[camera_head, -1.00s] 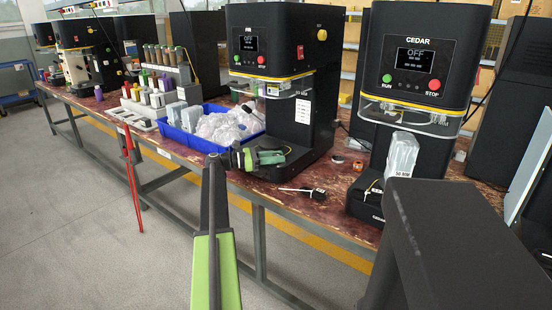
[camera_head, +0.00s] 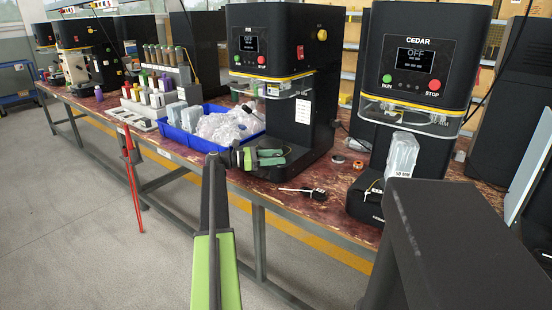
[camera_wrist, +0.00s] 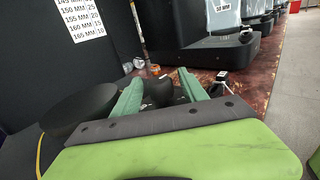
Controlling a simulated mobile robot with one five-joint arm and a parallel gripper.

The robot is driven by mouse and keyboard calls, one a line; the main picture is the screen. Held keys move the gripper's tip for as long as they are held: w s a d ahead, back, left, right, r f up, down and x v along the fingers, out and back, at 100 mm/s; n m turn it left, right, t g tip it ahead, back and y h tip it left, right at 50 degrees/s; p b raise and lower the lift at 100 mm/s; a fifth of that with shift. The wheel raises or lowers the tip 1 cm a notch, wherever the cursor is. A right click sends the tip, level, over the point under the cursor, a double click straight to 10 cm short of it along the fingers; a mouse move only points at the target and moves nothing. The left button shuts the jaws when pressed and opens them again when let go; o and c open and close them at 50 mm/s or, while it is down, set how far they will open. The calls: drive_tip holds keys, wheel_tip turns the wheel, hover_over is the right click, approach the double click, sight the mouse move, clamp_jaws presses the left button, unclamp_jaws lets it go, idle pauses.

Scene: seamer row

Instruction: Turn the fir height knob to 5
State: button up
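The fir machine (camera_head: 268,30) is the black one left of the cedar machine in the head view; its screen (camera_head: 251,44) reads OFF. My gripper (camera_head: 279,157) is low at the front of the fir machine, by its base. In the wrist view, my gripper's two green fingers (camera_wrist: 158,84) are apart. A dark rounded shape (camera_wrist: 158,90) shows between them; I cannot tell whether it is the height knob or whether the fingers touch it. A yellow knob (camera_head: 322,35) sits high on the machine's right side. No height setting is readable.
The cedar machine (camera_head: 417,50) stands to the right with a clear pouch (camera_head: 402,155). A blue bin (camera_head: 174,135) of clear bags is left of the gripper. A black disc (camera_wrist: 80,112) is left of the fingers.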

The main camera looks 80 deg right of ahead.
drive_tip(key=v, duration=1.7)
drive_tip(key=shift+w, duration=0.3)
drive_tip(key=shift+r, duration=0.1)
